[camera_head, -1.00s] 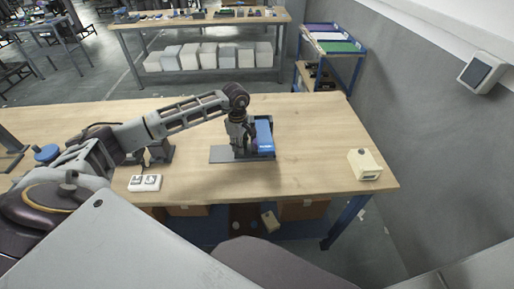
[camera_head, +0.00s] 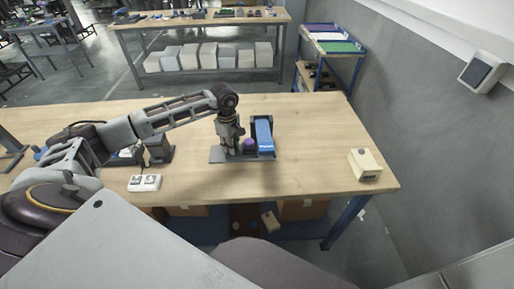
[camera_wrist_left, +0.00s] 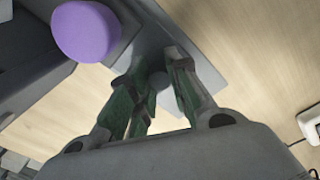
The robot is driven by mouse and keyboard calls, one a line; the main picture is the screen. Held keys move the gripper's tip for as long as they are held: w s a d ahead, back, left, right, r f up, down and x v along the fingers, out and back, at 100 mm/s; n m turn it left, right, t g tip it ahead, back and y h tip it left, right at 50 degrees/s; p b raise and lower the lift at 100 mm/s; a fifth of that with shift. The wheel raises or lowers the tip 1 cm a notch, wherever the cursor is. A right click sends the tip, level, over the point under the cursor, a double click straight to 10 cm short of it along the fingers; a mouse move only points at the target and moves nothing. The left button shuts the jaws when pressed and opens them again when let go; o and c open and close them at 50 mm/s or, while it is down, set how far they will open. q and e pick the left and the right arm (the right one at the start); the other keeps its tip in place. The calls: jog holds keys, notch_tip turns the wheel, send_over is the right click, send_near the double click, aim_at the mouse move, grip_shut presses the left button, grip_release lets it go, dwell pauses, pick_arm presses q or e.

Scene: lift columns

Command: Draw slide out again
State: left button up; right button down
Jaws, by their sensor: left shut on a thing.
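The lift column unit stands on a grey base plate (camera_head: 220,154) on the wooden table in the head view. It has a dark column with a blue block (camera_head: 264,135) and a purple round knob (camera_head: 249,145) at its left side. The purple knob also shows large at the upper left of the left wrist view (camera_wrist_left: 85,30). My left gripper (camera_head: 231,150) is low over the plate, left of the purple knob and apart from it. In the left wrist view its fingers close around a small grey round handle (camera_wrist_left: 158,81), which they partly hide. My right gripper is out of view.
A white socket block (camera_head: 145,183) lies on the table at front left. A cream box (camera_head: 365,165) stands near the table's right end. The tabletop between the unit and the cream box is clear. A grey wall rises at the right.

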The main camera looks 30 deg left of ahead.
pick_arm(q)
jog(key=shift+s+a+b, duration=0.1)
jog(key=shift+s+a, duration=0.35)
jog(key=shift+a, duration=0.25)
jog(key=shift+s+a+b, duration=0.1)
jog(key=shift+s+a, duration=0.3)
jog(key=shift+a, duration=0.3)
jog(key=shift+s+a+b, duration=0.1)
jog(key=shift+s+a, duration=0.35)
jog(key=shift+a, duration=0.25)
jog(key=o, duration=0.8)
jog(key=shift+r, duration=0.15)
jog(key=shift+r+p, duration=1.55)
jog(key=shift+r, duration=1.3)
